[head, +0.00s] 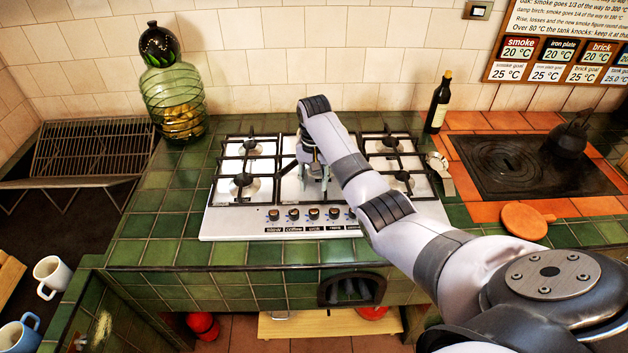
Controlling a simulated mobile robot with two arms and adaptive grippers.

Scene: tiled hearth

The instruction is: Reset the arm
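My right arm comes in from the lower right and reaches over the gas hob (240,222). My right gripper (316,178) is at the arm's far end, pointing down over the middle of the hob. The wrist partly covers it, and its fingers are small and dark, so I cannot tell whether it is open or shut. I see nothing clearly held in it. My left gripper is not in view.
A glass jar (174,103) stands behind the hob at left, beside a wire rack (90,148). A dark bottle (438,104) stands at the back right. An iron plate (500,165) with a black kettle (566,138) and a round orange lid (525,221) are at right. Mugs (50,275) sit lower left.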

